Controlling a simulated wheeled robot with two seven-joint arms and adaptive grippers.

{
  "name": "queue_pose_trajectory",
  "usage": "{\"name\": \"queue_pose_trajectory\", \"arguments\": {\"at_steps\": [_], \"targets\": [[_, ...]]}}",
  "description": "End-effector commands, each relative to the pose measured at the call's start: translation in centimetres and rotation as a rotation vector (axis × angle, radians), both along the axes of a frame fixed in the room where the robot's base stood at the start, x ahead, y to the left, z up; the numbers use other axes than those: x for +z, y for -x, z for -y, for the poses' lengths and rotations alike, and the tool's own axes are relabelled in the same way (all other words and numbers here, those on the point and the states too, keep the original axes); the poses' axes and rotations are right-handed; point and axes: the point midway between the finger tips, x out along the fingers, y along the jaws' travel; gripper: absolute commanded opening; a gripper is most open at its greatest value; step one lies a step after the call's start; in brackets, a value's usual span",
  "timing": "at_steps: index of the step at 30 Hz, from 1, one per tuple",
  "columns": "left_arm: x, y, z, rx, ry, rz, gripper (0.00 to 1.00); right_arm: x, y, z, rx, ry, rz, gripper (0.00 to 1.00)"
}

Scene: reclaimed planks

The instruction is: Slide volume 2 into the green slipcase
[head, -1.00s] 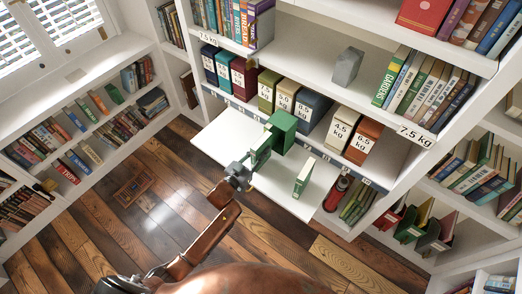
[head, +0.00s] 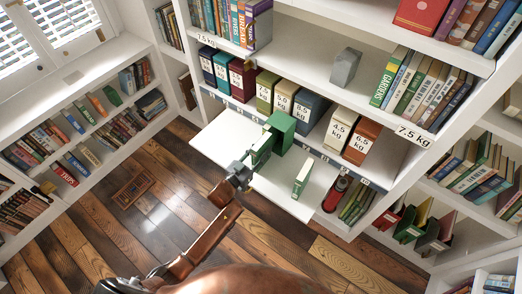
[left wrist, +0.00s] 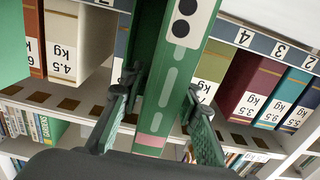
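The green slipcase (head: 284,127) stands on a white pull-out board in front of the shelf in the head view. Volume 2 (head: 262,153) is a slim green book at the slipcase's near side, seemingly lined up with its mouth; how far it is inside I cannot tell. In the left wrist view its spine (left wrist: 166,85) shows a white label with two dots and a pink band low down. My left gripper (head: 246,168) has one finger on each side of the spine, apparently closed on it; the fingers also show in the left wrist view (left wrist: 162,100). My right gripper is out of view.
Another green book (head: 302,178) stands on the white board (head: 217,140) to the right. Weight-labelled boxes, such as the 4.5 kg one (head: 340,131), line the shelf behind. A red cylinder (head: 335,194) stands right of the board. The board's left part is clear.

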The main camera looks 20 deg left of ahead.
Motion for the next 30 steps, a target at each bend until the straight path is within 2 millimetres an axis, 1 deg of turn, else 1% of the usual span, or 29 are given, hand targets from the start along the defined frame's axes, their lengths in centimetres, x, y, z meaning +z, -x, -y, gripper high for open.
{"name": "queue_pose_trajectory", "arguments": {"at_steps": [1,4,11,14,17,27,30], "targets": [[0.0,0.0,0.0,0.000,0.000,-0.001,0.34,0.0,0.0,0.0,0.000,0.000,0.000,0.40],[-0.1,0.0,0.0,0.000,0.000,-0.001,0.40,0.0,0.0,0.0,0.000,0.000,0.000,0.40],[-0.2,0.1,-0.1,0.001,-0.001,-0.005,0.40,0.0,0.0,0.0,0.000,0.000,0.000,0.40],[-0.3,0.5,-0.2,0.001,-0.001,-0.005,0.40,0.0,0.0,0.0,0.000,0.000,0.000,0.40],[-0.3,1.5,-0.6,0.001,-0.001,-0.005,0.40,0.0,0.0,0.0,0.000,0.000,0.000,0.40],[-0.2,8.0,-2.9,0.001,-0.001,-0.005,0.40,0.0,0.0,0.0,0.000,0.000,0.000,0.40],[-0.2,9.5,-3.5,0.001,-0.002,-0.005,0.40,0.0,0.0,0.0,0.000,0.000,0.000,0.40]]}}
